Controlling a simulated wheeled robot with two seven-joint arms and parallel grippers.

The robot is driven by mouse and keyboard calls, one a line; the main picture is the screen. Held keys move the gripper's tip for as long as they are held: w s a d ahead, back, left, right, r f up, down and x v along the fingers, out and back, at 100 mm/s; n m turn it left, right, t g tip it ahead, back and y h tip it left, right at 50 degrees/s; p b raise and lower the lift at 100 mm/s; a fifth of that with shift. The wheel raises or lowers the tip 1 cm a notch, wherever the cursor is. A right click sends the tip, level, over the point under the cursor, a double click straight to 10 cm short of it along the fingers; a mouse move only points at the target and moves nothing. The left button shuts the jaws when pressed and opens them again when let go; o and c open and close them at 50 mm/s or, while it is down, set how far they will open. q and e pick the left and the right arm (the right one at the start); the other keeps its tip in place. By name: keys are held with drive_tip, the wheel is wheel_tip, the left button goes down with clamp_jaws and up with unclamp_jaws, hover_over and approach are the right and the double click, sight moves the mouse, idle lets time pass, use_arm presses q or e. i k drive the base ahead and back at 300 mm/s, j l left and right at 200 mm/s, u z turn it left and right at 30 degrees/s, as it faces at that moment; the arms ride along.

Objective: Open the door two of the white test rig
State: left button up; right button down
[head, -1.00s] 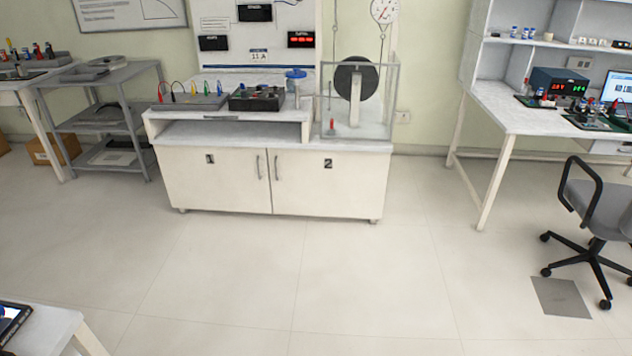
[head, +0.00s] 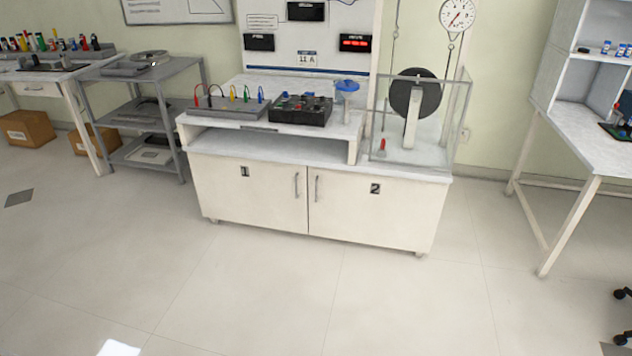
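The white test rig (head: 280,153) stands against the wall near the middle of the head view. Its lower cabinet has two doors. Door two (head: 372,212), marked with a black 2, is on the right and looks shut. Its vertical handle (head: 317,188) is at the door's left edge. Door one (head: 247,191), marked 1, is on the left and also looks shut, with its handle (head: 296,185) at its right edge. Neither of my grippers shows in the head view.
The floor (head: 290,290) in front of the rig is clear. A grey shelf cart (head: 185,73) stands left of the rig. A white workbench (head: 570,130) stands to the right. Cardboard boxes (head: 27,129) lie under the left table.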

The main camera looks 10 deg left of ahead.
sight(382, 211)
drive_tip(key=i+j, duration=0.15)
drive_tip(key=i, duration=0.7)
drive_tip(key=i+j, duration=0.1)
drive_tip(key=i, duration=0.75)
drive_tip(key=i+j, duration=0.15)
drive_tip(key=i, duration=0.75)
